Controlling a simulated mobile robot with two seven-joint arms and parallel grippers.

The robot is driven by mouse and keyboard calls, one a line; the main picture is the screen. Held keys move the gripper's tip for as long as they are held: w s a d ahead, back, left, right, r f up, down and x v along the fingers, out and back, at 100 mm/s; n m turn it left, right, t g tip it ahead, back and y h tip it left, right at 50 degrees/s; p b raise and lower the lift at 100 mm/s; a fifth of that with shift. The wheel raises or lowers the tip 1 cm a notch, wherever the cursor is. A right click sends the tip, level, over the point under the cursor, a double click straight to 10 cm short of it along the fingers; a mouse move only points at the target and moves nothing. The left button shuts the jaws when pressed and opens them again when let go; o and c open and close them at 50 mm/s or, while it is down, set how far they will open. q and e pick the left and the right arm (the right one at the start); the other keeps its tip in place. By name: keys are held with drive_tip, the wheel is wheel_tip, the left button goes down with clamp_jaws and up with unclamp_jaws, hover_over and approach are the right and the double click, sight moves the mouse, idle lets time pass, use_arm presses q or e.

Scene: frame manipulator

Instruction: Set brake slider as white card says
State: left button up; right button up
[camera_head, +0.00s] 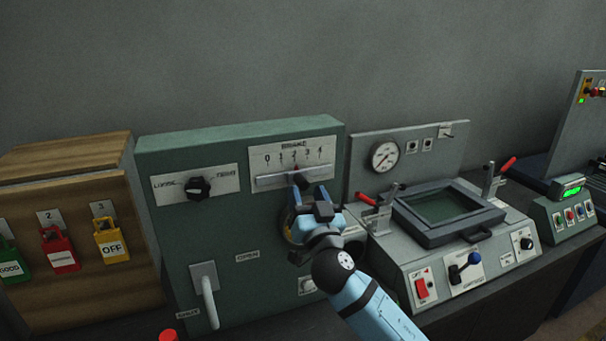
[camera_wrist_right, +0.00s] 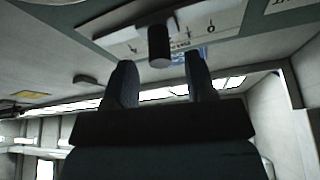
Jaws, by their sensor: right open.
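The brake slider is on the green cabinet's front in the head view. Its pale plate (camera_head: 262,165) carries the word BRAKE and a scale from 0 to 4. The dark slider knob (camera_head: 301,181) has a small red pointer that looks close to 2. My right gripper (camera_head: 308,196) is open just below and in front of the knob. In the right wrist view, the black knob (camera_wrist_right: 160,47) appears between the two spread fingertips (camera_wrist_right: 158,68), with no clear contact. I cannot make out a white card with a brake setting. My left gripper is not in view.
A rotary knob (camera_head: 199,188) and a lever handle (camera_head: 209,300) are on the same cabinet, left of my right arm. A wooden box (camera_head: 70,160) with coloured tags stands at left. A press-like machine (camera_head: 400,268) with a gauge panel stands at right.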

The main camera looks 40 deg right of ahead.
sight(305, 185)
drive_tip(key=x, duration=0.2)
drive_tip(key=shift+w+r+p, duration=0.15)
drive_tip(key=shift+r+p, duration=0.05)
drive_tip(key=shift+p, duration=0.1)
drive_tip(key=shift+w+d, duration=0.25)
drive_tip(key=shift+w, duration=0.2)
clamp_jaws()
drive_tip(key=shift+s+d+f, duration=0.1)
drive_tip(key=shift+d, duration=0.05)
drive_tip(key=d+b, duration=0.1)
drive_tip(key=d, duration=0.1)
drive_tip(key=s+d+b, duration=0.1)
drive_tip(key=d, duration=0.2)
drive_tip(key=shift+s+d, duration=0.15)
drive_tip(key=shift+d, duration=0.25)
drive_tip(key=shift+r, duration=0.2)
